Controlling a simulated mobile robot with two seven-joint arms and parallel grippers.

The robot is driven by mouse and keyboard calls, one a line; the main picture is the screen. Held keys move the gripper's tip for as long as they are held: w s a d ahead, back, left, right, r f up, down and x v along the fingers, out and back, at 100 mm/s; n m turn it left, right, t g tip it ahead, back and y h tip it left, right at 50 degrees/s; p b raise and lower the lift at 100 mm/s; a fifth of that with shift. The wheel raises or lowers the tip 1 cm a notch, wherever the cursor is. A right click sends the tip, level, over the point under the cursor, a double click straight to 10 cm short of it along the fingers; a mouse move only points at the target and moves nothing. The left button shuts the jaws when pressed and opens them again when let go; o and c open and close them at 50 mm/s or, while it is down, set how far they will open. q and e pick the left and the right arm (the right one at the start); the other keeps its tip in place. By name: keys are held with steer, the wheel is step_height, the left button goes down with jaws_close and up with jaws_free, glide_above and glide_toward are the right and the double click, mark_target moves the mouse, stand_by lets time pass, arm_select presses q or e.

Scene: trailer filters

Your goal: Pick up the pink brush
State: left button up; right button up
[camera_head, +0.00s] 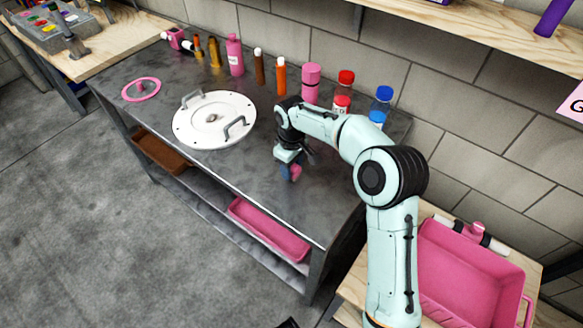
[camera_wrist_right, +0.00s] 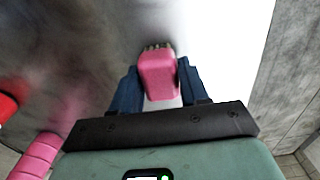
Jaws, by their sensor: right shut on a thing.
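The pink brush (camera_wrist_right: 158,75) shows between the blue fingers of my right gripper in the right wrist view, with its bristles at the far end. My right gripper (camera_wrist_right: 157,85) is shut on it. In the head view my right gripper (camera_head: 290,170) is over the right part of the grey metal table (camera_head: 225,185), and a small pink part of the brush (camera_head: 297,172) shows at the fingers. I cannot tell whether the brush touches the tabletop. My left gripper is not in view.
A white round lid (camera_head: 214,119) with two handles and a pink ring (camera_head: 141,89) lie on the table. Several bottles stand along the wall, including a pink one (camera_head: 311,83) behind my right arm. A pink tray (camera_head: 470,270) sits at the lower right.

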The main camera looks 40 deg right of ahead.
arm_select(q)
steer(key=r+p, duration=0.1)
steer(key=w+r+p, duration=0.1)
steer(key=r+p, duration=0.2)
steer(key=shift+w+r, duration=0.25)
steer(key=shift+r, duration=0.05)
arm_select(e)
step_height(320, 180, up, 20)
steer(key=shift+f, duration=0.15)
